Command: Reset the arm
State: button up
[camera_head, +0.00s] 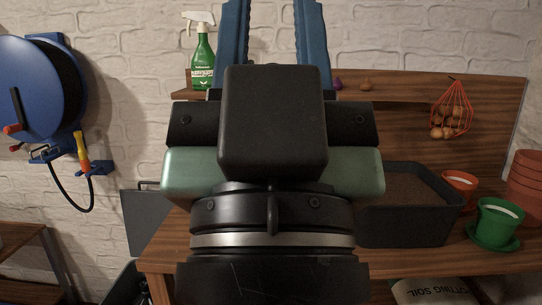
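My gripper (271,45) fills the middle of the view, raised in front of the workbench and pointing up. Its two blue fingers stand well apart, with bare white wall showing between them. Their tips are cut off by the top edge of the picture. I see nothing held between the visible parts of the fingers. The black and green gripper body hides the middle of the bench and shelf.
The wooden workbench (160,255) holds a black tray (410,225), a green pot (497,222) and terracotta pots (525,180). A spray bottle (202,60) stands on the shelf. A net of bulbs (451,112) hangs right. A blue hose reel (35,90) is on the left wall.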

notch_tip(320, 180, up, 31)
jog(key=p, duration=2.8)
jog(key=shift+f, duration=0.2)
